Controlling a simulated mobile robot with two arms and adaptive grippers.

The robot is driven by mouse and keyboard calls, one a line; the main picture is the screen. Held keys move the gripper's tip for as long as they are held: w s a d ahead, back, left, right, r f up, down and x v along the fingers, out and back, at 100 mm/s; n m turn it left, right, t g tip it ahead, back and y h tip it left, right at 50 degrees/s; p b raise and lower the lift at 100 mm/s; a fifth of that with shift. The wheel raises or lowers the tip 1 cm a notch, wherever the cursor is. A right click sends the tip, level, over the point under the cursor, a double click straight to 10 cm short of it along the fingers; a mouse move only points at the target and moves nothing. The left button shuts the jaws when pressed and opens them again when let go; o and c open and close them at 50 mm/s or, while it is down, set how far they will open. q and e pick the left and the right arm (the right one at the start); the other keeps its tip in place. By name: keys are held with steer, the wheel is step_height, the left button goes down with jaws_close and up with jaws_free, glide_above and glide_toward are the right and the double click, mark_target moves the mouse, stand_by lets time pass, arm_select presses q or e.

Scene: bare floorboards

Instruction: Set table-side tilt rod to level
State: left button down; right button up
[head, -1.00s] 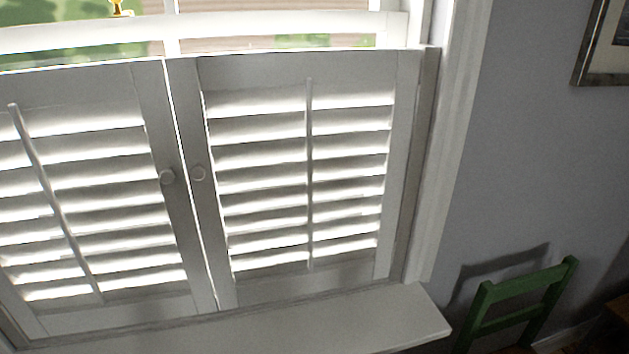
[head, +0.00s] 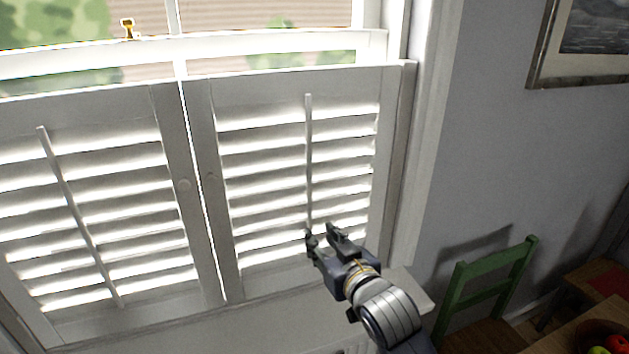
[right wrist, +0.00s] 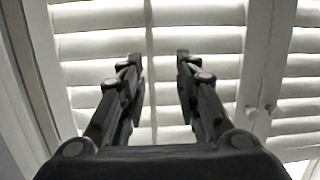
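The table-side tilt rod (head: 309,160) is a thin white upright bar on the front of the right shutter panel (head: 225,255). Its louvers are tilted, with bright gaps between them. My right gripper (head: 321,234) is at the lower part of the rod, coming in from the lower right. In the right wrist view the fingers (right wrist: 156,57) are open and apart, and the rod (right wrist: 149,25) runs through the gap between them, nearer one finger. I cannot tell whether either finger touches it. The rod's lower end is partly hidden by the gripper. My left gripper is out of view.
The left shutter panel (head: 190,215) has its own slanted-looking tilt rod (head: 75,205). A white sill (head: 180,335) juts out below. A green chair (head: 490,275) and a wooden table (head: 560,335) with fruit stand at the lower right. A framed picture (head: 590,50) hangs on the wall.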

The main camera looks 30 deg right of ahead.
steer(key=t+h, duration=0.1)
steer(key=t, duration=0.1)
glide_toward(310, 178)
steer(key=d+v, duration=0.1)
steer(key=v, duration=0.2)
steer(key=shift+m, duration=0.4)
steer(key=x, duration=0.6)
steer(key=a+b+x, duration=0.1)
steer(key=x, duration=0.2)
steer(key=shift+w+d+r, duration=0.1)
steer(key=shift+w, duration=0.25)
steer(key=shift+x, duration=0.8)
jaws_close()
